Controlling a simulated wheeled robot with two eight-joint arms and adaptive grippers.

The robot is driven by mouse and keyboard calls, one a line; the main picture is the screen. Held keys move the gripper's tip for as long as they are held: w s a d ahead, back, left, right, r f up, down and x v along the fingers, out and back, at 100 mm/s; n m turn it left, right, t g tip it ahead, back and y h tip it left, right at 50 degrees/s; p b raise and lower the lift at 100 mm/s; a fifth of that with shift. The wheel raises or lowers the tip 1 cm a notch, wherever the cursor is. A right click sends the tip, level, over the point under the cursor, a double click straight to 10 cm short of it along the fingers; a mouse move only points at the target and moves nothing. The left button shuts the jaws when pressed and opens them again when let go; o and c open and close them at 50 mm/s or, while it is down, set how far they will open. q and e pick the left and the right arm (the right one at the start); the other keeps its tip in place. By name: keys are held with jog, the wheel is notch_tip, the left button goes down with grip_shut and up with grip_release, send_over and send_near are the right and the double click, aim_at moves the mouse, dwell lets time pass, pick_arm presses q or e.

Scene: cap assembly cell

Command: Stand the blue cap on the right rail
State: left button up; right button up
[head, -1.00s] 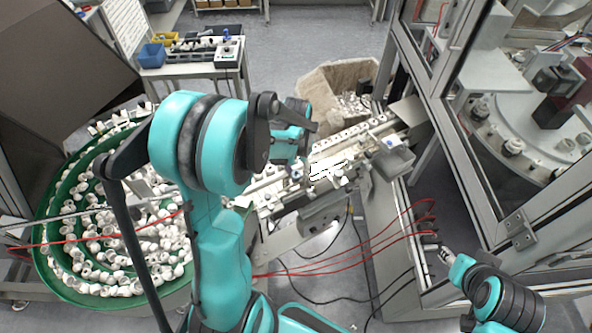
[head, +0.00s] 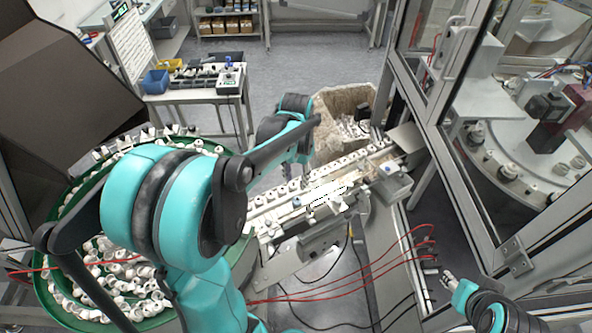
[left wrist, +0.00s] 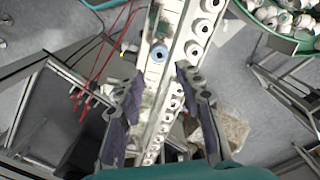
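The blue cap (left wrist: 159,53) shows in the left wrist view as a pale blue ring with a dark centre, on the left of two long rails; I cannot tell whether it is upright or tilted. In the head view it is a small blue spot (head: 297,202) on the near rail. The other rail (left wrist: 185,62) carries several white caps. My left gripper (left wrist: 160,76) is open and empty above the rails, the blue cap just beyond its fingertips. In the head view my arm hides its fingers. My right gripper (head: 449,281) is low at right, away from the rails.
A green bowl (head: 70,200) full of white caps stands at left. A bin (head: 330,105) stands behind the rails. A framed glass enclosure (head: 470,190) borders them at right. Red hoses (head: 345,290) run across the near floor. A table with boxes stands behind.

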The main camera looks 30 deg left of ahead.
pick_arm(q)
jog(key=s+d+r+t, duration=0.5)
jog(key=s+d+t, duration=0.2)
jog(key=s+d, duration=0.3)
jog(key=shift+s+d+r, duration=0.2)
jog(key=shift+s+d, duration=0.05)
jog(key=shift+s, duration=0.2)
jog(key=shift+f, duration=0.15)
